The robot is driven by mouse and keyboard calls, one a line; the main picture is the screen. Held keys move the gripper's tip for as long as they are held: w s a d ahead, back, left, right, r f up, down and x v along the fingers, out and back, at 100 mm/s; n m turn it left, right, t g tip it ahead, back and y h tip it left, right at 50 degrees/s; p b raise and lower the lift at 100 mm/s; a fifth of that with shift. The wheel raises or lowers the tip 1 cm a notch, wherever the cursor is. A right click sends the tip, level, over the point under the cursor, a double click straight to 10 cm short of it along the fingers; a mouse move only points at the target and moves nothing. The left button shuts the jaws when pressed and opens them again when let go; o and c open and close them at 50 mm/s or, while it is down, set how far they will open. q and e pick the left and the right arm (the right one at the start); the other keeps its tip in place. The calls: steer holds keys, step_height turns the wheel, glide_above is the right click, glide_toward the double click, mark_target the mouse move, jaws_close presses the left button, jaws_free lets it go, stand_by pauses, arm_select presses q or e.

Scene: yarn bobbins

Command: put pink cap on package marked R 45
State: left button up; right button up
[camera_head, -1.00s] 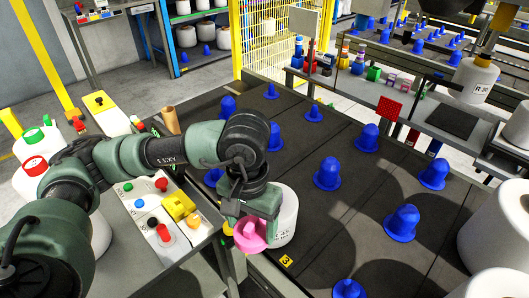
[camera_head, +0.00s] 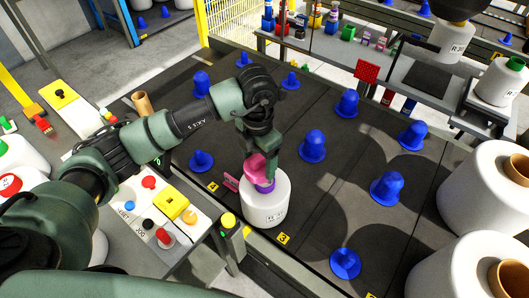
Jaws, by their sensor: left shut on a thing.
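The pink cap (camera_head: 255,167) is held by my left gripper (camera_head: 262,160), which is shut on it. It is directly over a white yarn package (camera_head: 264,212) with a purple top (camera_head: 265,187). The cap looks very near or touching this top; I cannot tell which. The label on the package starts with R, but its number is too small to read surely. The package stands upright on the dark conveyor (camera_head: 305,220) beside a yellow marker 3. My right gripper is not in view.
Blue pegs (camera_head: 313,145) stand on the conveyor right of and behind the package. A side table with buttons (camera_head: 150,210) and a yellow-topped post (camera_head: 228,221) are to its left. Large white bobbins (camera_head: 480,280) stand at the right.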

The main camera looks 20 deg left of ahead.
arm_select(q)
steer(key=n, duration=0.3)
steer(key=shift+w+d+f+n+p, duration=0.1)
steer(key=shift+w+d+n+p, duration=0.1)
steer(key=shift+w+n+p, duration=0.15)
steer(key=n, duration=0.2)
steer(key=shift+w+d+f+n, duration=0.15)
steer(key=shift+w+f+n, duration=0.05)
steer(key=shift+w+n, duration=0.15)
steer(key=n, duration=0.1)
steer(key=n+p, duration=0.1)
steer(key=n, duration=0.1)
steer(key=f+n, duration=0.1)
steer(key=shift+w+n, duration=0.3)
steer(key=shift+w, duration=0.05)
steer(key=n, duration=0.3)
steer(key=shift+w+d+f+p, duration=0.1)
steer(key=shift+w+f+p, duration=0.1)
steer(key=shift+f+p, duration=0.2)
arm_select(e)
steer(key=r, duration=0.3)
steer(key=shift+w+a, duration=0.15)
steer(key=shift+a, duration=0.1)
arm_select(q)
steer(key=shift+f+b, duration=1.35)
steer(key=shift+f, duration=0.3)
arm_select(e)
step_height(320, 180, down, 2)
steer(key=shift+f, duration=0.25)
